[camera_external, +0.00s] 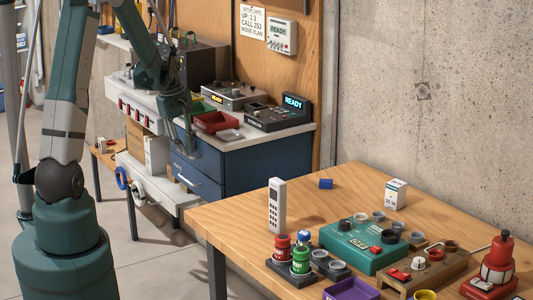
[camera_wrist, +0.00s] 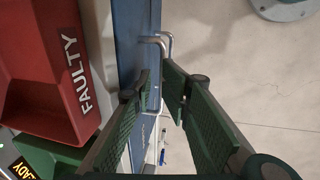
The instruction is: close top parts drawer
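The blue parts cabinet (camera_external: 262,154) stands under the grey worktop, with a lower silver drawer handle (camera_external: 186,180) visible on its front. My gripper (camera_external: 188,142) hangs at the cabinet's upper front-left edge and hides most of the top drawer; how far that drawer stands out cannot be told. In the wrist view, my gripper (camera_wrist: 157,76) has its two green-padded fingers apart. A bent silver handle (camera_wrist: 158,42) on the blue drawer front (camera_wrist: 130,35) shows just beyond the fingertips. Whether the fingers touch it is unclear.
A red tray marked FAULTY (camera_wrist: 40,70) sits on the worktop beside my gripper; it also shows in the external view (camera_external: 215,122). Devices (camera_external: 278,115) stand further back. A wooden table (camera_external: 340,190) with parts stands in front right. Floor in front of the drawers is open.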

